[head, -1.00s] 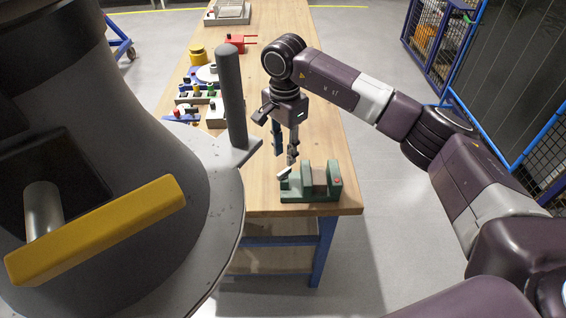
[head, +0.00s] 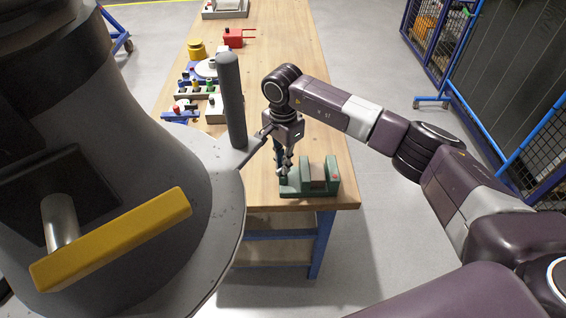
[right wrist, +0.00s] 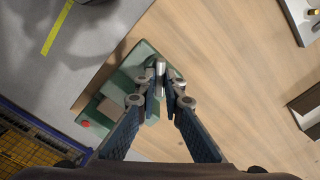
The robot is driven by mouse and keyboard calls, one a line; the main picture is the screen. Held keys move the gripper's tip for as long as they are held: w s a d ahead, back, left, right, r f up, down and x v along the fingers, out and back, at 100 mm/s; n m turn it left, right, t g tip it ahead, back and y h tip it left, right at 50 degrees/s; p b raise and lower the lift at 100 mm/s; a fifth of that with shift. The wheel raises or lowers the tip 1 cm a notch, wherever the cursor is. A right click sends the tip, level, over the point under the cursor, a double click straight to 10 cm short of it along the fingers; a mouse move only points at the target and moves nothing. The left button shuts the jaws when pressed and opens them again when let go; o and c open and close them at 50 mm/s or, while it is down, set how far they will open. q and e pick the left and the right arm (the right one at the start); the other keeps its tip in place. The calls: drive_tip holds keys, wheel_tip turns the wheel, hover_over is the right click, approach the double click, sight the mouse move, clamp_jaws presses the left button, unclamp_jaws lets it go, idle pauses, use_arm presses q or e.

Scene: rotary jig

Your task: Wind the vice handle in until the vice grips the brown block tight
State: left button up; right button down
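The green vice (head: 331,188) stands at the near right corner of the wooden bench; it also shows in the right wrist view (right wrist: 142,55). The brown block (head: 318,174) sits between its jaws, and its top shows in the right wrist view (right wrist: 111,108). I cannot tell how tightly the jaws hold it. The metal vice handle (right wrist: 160,70) is at the end of the vice, between the fingertips. My right gripper (right wrist: 162,88) points down and appears shut on this handle, its fingers partly hiding it. My left gripper is not in view.
A large grey round fixture (head: 150,150) with a yellow bar (head: 115,240) and a dark upright post (head: 230,95) fills the left foreground. The bench (head: 285,45) holds a red box (head: 233,38) and several small parts farther back. Blue mesh fencing stands at right.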

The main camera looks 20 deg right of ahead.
idle(0.3)
drive_tip(key=shift+f+m+b, duration=0.1)
drive_tip(key=shift+m+b, duration=0.9)
drive_tip(key=shift+b, duration=0.1)
drive_tip(key=m+b, duration=0.2)
drive_tip(key=shift+m, duration=0.3)
drive_tip(key=m+b, duration=0.2)
drive_tip(key=m, duration=0.1)
drive_tip(key=shift+m, duration=0.4)
drive_tip(key=shift+r+m+b, duration=0.2)
drive_tip(key=shift+m+b, duration=0.35)
drive_tip(key=shift+m, duration=0.15)
drive_tip(key=c, duration=2)
unclamp_jaws()
drive_tip(key=shift+c, duration=0.2)
